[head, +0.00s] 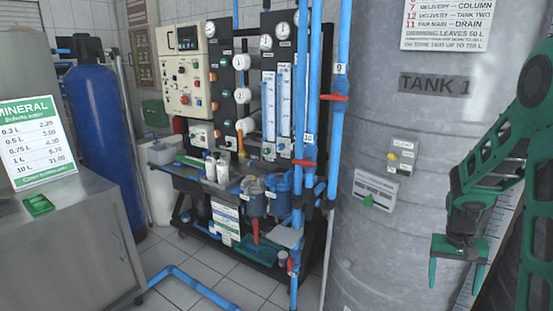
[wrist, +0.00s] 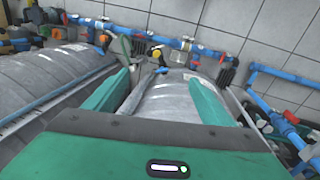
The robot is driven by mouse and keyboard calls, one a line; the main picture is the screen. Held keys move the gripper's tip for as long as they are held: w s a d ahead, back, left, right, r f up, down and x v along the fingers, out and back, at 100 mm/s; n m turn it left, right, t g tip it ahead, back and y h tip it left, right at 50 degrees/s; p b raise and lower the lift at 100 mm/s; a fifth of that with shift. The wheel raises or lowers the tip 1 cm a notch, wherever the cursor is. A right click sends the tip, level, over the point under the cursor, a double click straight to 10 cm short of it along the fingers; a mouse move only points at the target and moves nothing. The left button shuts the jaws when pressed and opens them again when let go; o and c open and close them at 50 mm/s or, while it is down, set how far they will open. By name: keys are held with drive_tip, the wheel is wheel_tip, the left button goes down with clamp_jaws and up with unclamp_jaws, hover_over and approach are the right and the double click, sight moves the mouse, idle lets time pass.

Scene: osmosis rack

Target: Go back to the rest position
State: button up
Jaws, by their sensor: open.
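My gripper (head: 455,281) hangs at the right of the head view, in front of the grey tank marked TANK 1 (head: 375,140). Its two green fingers point down and stand apart, with nothing between them. In the wrist view my gripper (wrist: 160,80) also shows open and empty. Its fingers lie over a grey ribbed tank surface (wrist: 170,105). Whether they touch it I cannot tell. My green arm is bent at the right edge of the head view.
The osmosis rack (head: 237,85) with gauges, blue pipes and red-handled valves stands left of the tank. A blue column (head: 97,130) and a metal counter (head: 70,240) with a price sign (head: 37,140) are farther left. Blue floor pipe (head: 195,288) crosses the tiles.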

drive_tip(key=s+a+r, duration=0.3)
drive_tip(key=s+r, duration=0.2)
drive_tip(key=s, duration=0.3)
drive_tip(key=s+a+r+y, duration=0.1)
drive_tip(key=s+a+r, duration=0.3)
drive_tip(key=s, duration=0.5)
drive_tip(key=s+a+r+y, duration=0.1)
drive_tip(key=s+a+r, duration=0.2)
drive_tip(key=s+r, duration=0.3)
drive_tip(key=shift+s+a+t, duration=0.25)
drive_tip(key=shift+s+t, duration=0.15)
drive_tip(key=shift+s, duration=0.85)
drive_tip(key=shift+w+f, duration=0.3)
drive_tip(key=shift+w, duration=0.35)
